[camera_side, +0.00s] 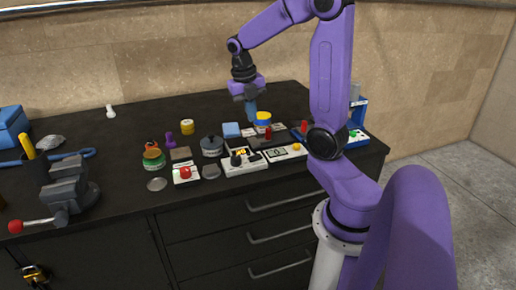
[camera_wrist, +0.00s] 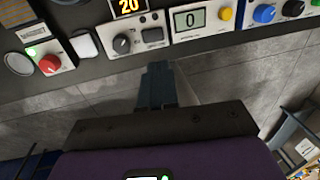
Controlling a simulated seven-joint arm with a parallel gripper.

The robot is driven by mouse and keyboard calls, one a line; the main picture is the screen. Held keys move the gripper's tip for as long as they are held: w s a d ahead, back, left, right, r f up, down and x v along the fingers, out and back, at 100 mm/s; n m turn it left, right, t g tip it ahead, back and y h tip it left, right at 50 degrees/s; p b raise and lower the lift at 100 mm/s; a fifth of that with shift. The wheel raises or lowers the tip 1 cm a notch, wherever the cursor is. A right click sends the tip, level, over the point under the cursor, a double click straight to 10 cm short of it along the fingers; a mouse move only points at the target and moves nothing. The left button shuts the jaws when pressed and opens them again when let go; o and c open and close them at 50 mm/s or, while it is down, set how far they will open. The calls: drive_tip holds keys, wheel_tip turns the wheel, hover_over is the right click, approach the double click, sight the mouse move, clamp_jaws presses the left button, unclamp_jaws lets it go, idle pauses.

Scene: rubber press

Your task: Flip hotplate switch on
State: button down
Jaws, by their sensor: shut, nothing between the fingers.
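The hotplate (camera_wrist: 102,37) is a light-coloured unit with a lit display reading 20, a round dark knob (camera_wrist: 122,45) and a dark rocker switch (camera_wrist: 152,35). I cannot tell the switch's position. In the side view the hotplate (camera_side: 250,165) stands near the bench's front edge. My gripper (camera_side: 252,117) is shut and empty, pointing down above the bench, apart from the hotplate. In the wrist view its closed fingertips (camera_wrist: 157,68) appear just below the switch in the picture, with a gap between.
To the hotplate's right is a unit reading 0 with a yellow button (camera_wrist: 225,14); to its left, a box with a red button (camera_wrist: 49,63). A vise (camera_side: 68,187) is at far left.

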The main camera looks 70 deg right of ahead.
sight(260, 156)
drive_tip(key=f, duration=0.4)
drive_tip(key=s+d+f, duration=0.1)
drive_tip(key=f, duration=0.8)
drive_tip(key=shift+s+d, duration=0.25)
drive_tip(key=shift+s+f, duration=0.15)
drive_tip(key=shift+f, duration=0.05)
drive_tip(key=shift+w+a+r, duration=0.2)
drive_tip(key=shift+w+a, duration=0.35)
drive_tip(key=shift+w, duration=0.1)
drive_tip(key=shift+r, duration=0.1)
wheel_tip(260, 156, up, 14)
drive_tip(key=s+d, duration=0.1)
drive_tip(key=shift+s+d, duration=0.3)
